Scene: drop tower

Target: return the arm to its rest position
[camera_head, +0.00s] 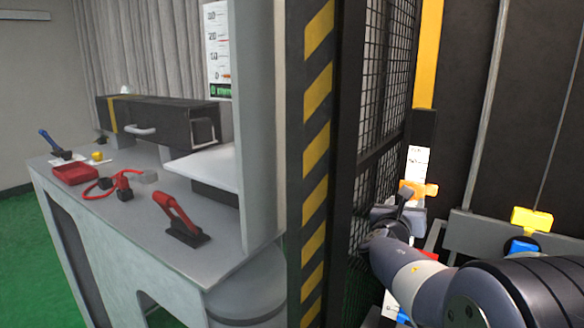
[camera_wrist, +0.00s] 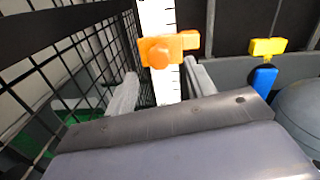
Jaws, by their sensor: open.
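My arm reaches in from the lower right of the head view, and my gripper (camera_head: 402,200) is beside the black wire mesh. In the wrist view my gripper (camera_wrist: 163,82) is open, with its two pale fingers spread apart and nothing held between them. An orange clamp (camera_wrist: 168,50) on a white upright scale (camera_wrist: 158,15) lies just beyond the fingertips. The clamp also shows in the head view (camera_head: 422,188), partly behind my gripper. I cannot tell how wide the gap to it is.
Black mesh (camera_wrist: 85,60) runs close along the gripper's left. A yellow-and-black striped post (camera_head: 317,120) stands left of the arm. A yellow clamp (camera_head: 532,218) with a blue part is to the right. A grey bench (camera_head: 150,220) with a red lever (camera_head: 178,215) stands at left.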

